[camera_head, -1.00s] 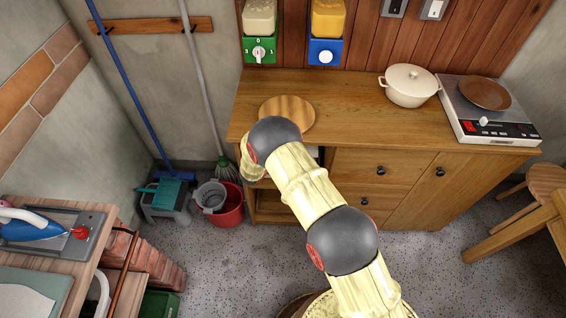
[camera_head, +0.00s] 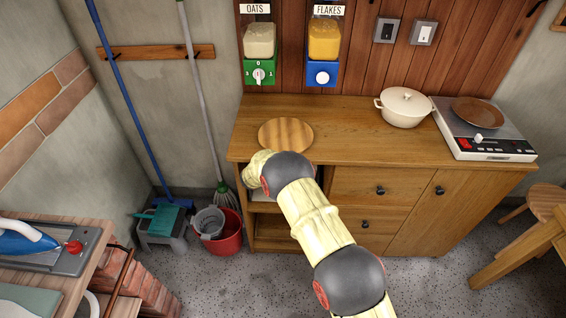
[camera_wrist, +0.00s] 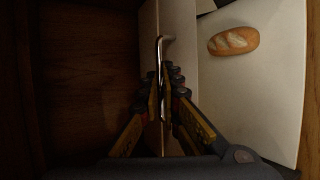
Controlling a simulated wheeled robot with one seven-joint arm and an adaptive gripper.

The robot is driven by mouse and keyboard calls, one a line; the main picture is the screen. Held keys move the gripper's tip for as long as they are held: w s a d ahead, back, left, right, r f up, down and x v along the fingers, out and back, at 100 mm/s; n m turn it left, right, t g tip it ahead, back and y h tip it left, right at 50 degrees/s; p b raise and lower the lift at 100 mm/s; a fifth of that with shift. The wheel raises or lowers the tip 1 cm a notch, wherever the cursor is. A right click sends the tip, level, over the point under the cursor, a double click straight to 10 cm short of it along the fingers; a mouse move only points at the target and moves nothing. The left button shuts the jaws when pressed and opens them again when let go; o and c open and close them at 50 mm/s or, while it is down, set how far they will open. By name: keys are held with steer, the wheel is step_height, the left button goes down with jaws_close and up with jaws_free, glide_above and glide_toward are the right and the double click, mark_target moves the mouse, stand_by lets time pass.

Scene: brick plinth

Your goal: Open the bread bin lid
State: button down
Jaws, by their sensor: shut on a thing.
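The bread bin (camera_wrist: 270,110) shows in the wrist view as pale, cream-coloured panels with a curved metal handle (camera_wrist: 161,50). A brown scored loaf (camera_wrist: 234,41) appears against the larger pale panel; I cannot tell if it is real or a picture. My gripper (camera_wrist: 164,88) is shut on the handle, with one finger on each side of it. In the head view my arm reaches into the left opening of the wooden cabinet, and its own links hide the gripper and most of the bin. The lid's angle is hard to judge.
The wooden cabinet (camera_head: 400,138) surrounds the bin; its dark side wall (camera_wrist: 85,80) stands close left in the wrist view. On top are a round board (camera_head: 286,134), a white pot (camera_head: 404,108) and a hotplate (camera_head: 482,145). A red bucket (camera_head: 230,240) stands on the floor left.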

steer(key=c, duration=2.3)
jaws_free()
steer(key=shift+w+r, duration=0.1)
steer(key=shift+r, duration=0.25)
steer(key=o, duration=0.3)
steer(key=shift+f, duration=0.15)
steer(key=v, duration=1.2)
